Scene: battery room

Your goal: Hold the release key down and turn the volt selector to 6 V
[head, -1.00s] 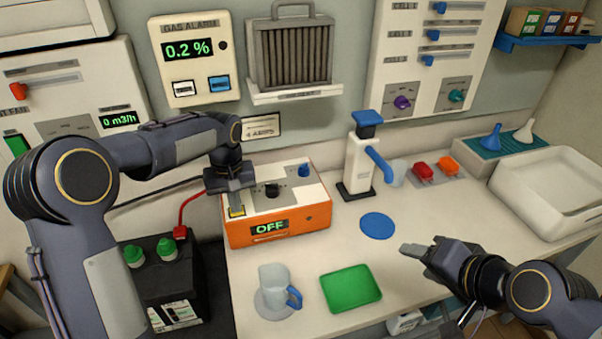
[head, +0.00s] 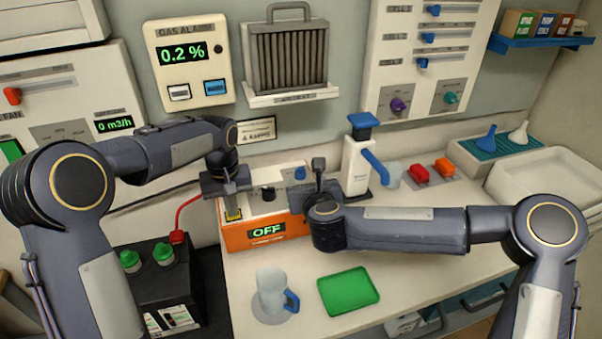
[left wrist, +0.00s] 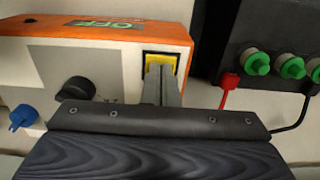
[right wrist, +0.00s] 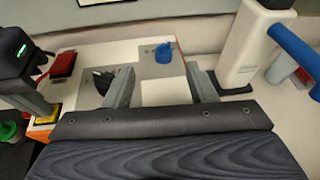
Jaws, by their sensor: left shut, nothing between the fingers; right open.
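The orange-sided charger (head: 240,239) shows OFF on its front. Its yellow key (left wrist: 155,61) is under the tips of my left gripper (left wrist: 163,72), which is shut, points down and appears to touch the key. The black knob (right wrist: 103,82) and the blue knob (right wrist: 163,54) sit on the charger's top; their markings are too small to read. My right gripper (right wrist: 160,72) is open and empty above the charger top. Its left finger overlaps the black knob's edge, and the blue knob shows between the fingers.
A white pump dispenser (head: 357,165) with a blue spout stands close to the right of my right gripper. A black battery (head: 160,285) with green caps is at lower left. A jug (head: 270,290) and a green tray (head: 349,291) lie in front.

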